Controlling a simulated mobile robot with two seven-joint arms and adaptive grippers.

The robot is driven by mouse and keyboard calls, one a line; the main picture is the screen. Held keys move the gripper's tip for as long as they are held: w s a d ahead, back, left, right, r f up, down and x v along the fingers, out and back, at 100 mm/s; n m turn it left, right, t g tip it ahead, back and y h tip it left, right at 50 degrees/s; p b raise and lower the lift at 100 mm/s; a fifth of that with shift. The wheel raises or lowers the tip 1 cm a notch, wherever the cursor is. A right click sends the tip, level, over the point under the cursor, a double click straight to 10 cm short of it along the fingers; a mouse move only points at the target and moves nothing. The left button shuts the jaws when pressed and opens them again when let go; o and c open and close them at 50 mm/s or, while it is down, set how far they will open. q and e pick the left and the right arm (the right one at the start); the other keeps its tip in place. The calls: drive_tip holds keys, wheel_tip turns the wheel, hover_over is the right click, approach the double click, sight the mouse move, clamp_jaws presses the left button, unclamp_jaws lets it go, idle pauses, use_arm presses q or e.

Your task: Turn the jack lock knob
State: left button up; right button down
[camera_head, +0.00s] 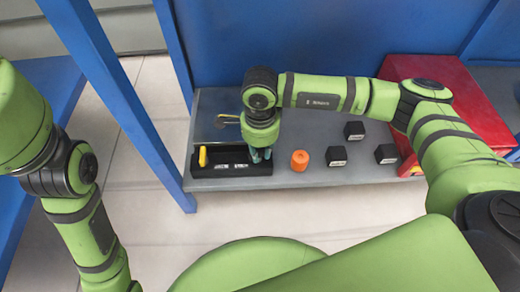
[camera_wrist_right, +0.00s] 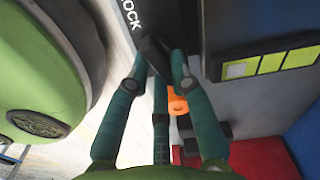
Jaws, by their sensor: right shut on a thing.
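A black panel box (camera_head: 232,171) lies at the front left of the grey shelf, with white labels and a yellow lever at its left end. In the right wrist view the panel (camera_wrist_right: 121,22) carries white lettering that ends in "OCK". A dark knob (camera_wrist_right: 152,50) stands between the teal fingers of my right gripper (camera_wrist_right: 160,66), which is shut on it. In the head view my right gripper (camera_head: 261,155) points down at the panel's right end and hides the knob. How far the knob is turned cannot be told. My left gripper is outside the views.
An orange cylinder (camera_head: 299,160) stands just right of the panel on the grey shelf (camera_head: 310,124). Several black blocks (camera_head: 337,157) stand farther right, before a red box (camera_head: 440,84). A blue post (camera_head: 159,115) rises at the shelf's left edge. A blue wall is behind.

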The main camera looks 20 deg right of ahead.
sight(261, 153)
idle(0.5)
drive_tip(key=c, duration=1.1)
unclamp_jaws()
wheel_tip(261, 153, up, 12)
